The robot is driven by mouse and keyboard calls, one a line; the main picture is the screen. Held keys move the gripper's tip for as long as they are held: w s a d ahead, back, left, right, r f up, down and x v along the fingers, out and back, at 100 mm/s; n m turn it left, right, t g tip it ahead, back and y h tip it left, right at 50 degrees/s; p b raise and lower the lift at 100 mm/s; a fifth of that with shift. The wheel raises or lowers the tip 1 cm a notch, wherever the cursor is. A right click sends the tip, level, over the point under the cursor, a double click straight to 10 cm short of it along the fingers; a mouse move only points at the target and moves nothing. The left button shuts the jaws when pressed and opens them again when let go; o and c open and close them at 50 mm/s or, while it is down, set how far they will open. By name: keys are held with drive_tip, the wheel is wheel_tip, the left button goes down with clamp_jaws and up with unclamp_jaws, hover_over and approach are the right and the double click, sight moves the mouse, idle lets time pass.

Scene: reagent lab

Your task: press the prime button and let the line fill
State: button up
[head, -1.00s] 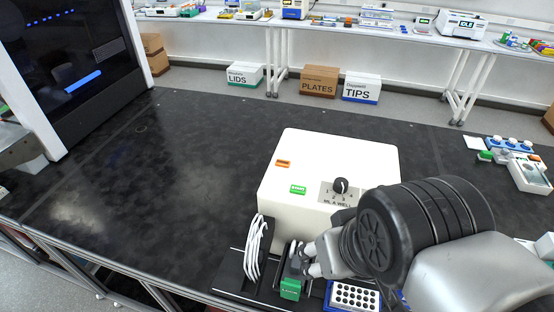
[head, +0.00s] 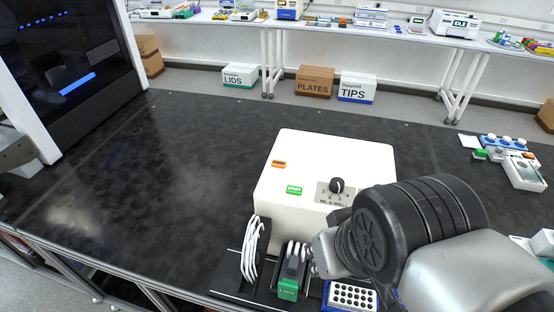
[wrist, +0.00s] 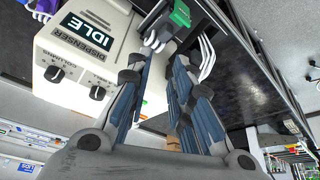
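The white dispenser (head: 300,150) stands on the black bench, with an unlabelled-looking orange button (head: 278,163) and a green START button (head: 294,190) on its top. A black knob (head: 337,185) sits to their right. In the wrist view the dispenser's front (wrist: 108,62) shows a display (wrist: 88,33) reading IDLE. A green-ended block (head: 288,289) lies in front of the dispenser; its green end shows in the wrist view (wrist: 180,15). My gripper (wrist: 157,62) looks open and empty, low beside the block, away from the buttons. In the head view my wrist hides its fingers partly.
White tubes (head: 251,248) hang at the dispenser's front left corner. A blue rack (head: 350,296) stands right of the green-ended block, beneath my arm. The bench (head: 150,165) left of the dispenser is clear. Small devices (head: 523,170) stand at far right.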

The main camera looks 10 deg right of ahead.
clamp_jaws()
idle(1.2)
